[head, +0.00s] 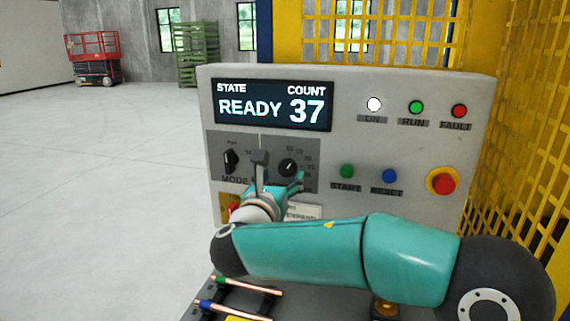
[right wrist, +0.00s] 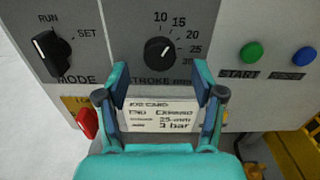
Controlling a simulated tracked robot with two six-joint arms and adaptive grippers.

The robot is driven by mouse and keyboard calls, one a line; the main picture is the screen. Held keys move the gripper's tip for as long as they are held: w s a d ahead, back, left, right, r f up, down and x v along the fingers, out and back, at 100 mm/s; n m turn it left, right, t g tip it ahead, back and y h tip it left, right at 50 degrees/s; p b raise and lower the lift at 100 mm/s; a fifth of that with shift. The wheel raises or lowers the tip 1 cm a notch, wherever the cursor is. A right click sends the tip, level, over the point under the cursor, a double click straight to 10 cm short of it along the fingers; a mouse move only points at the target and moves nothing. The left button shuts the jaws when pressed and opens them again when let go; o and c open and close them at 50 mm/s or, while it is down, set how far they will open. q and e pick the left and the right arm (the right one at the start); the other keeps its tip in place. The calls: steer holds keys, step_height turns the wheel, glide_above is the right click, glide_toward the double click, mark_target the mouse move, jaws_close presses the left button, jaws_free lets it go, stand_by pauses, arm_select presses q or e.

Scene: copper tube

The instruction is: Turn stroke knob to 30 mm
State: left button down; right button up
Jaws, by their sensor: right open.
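The stroke knob (head: 288,168) is a round black knob on the grey panel. It also shows in the right wrist view (right wrist: 158,54), under a scale reading 10, 15, 20, 25, 30. Its pale mark appears to point to the upper right; the exact value is hard to read. My right gripper (head: 279,174) is in front of the panel. In the right wrist view my right gripper (right wrist: 160,80) is open and empty, its fingertips apart on either side and just below the knob, not closed on it. My left gripper is not in view.
The mode knob (right wrist: 50,52) is left of the stroke knob. A job card (right wrist: 160,115) sits below it; a red part (right wrist: 87,123) is beside the card. Green start (head: 347,171), blue reset (head: 389,176) and the red emergency button (head: 443,183) lie right. The display (head: 272,105) reads READY 37.

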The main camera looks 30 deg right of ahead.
mark_target(286, 170)
steer(key=p+x, duration=0.1)
steer(key=x, duration=0.3)
steer(key=shift+w+a, duration=0.1)
steer(key=shift+w+d, duration=0.1)
steer(key=shift+d, duration=0.2)
steer(key=shift+f, duration=0.1)
